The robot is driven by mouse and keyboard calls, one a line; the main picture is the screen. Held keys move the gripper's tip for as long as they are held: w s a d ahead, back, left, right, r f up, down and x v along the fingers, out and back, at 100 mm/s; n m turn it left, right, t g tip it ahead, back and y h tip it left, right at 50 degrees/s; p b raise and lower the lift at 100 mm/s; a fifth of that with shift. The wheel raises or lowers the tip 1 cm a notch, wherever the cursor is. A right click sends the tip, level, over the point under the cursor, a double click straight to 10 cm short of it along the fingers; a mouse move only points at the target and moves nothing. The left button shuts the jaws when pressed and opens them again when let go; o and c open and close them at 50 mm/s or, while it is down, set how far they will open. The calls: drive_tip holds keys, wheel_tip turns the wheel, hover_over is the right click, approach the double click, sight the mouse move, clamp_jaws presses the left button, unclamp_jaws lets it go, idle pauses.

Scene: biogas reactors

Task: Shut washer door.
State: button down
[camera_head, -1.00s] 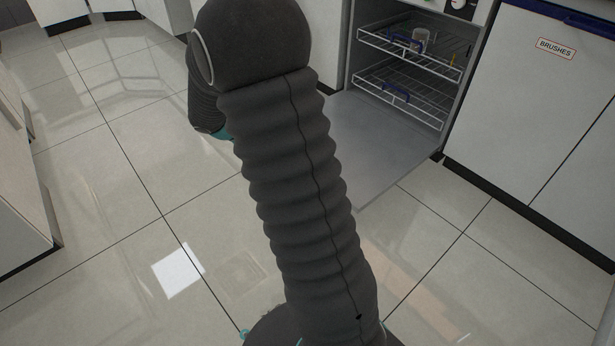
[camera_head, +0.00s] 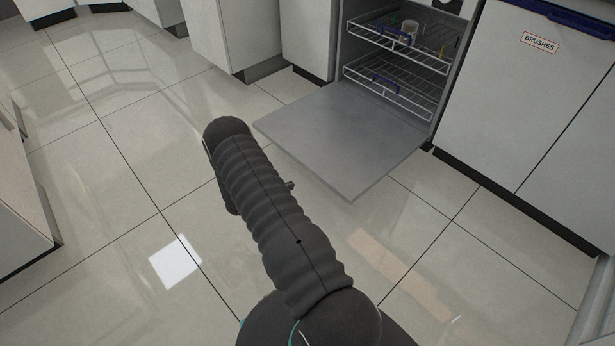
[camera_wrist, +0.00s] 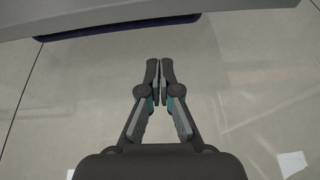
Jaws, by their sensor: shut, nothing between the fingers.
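The washer door (camera_head: 345,139) is a flat grey panel, folded down and open, lying low in front of the washer opening. The washer (camera_head: 433,44) stands behind it with two wire racks inside. My gripper (camera_wrist: 159,78) shows in the wrist view, its fingers shut together with nothing between them, over the tiled floor. A light grey panel edge crosses the top of the wrist view beyond the fingertips; I cannot tell if it is the door. In the head view my arm lies left of the door, and the gripper is hidden.
A beaker (camera_head: 409,32) stands in the upper rack (camera_head: 398,45); the lower rack (camera_head: 388,92) has a blue handle. A white cabinet labelled BRUSHES (camera_head: 500,110) is right of the washer. White cabinets (camera_head: 235,35) stand left. The tiled floor (camera_head: 120,200) at left is clear.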

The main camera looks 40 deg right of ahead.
drive_tip(key=shift+n, duration=0.4)
drive_tip(key=x, duration=0.3)
drive_tip(key=f+x, duration=0.1)
drive_tip(key=x, duration=0.3)
drive_tip(key=f+x, duration=0.1)
drive_tip(key=x, duration=0.3)
drive_tip(key=shift+s+a+f, duration=0.1)
drive_tip(key=shift+s+a, duration=0.15)
drive_tip(key=shift+a, duration=0.15)
drive_tip(key=shift+r+p, duration=0.4)
drive_tip(key=shift+r, duration=1.65)
drive_tip(key=shift+d, duration=0.1)
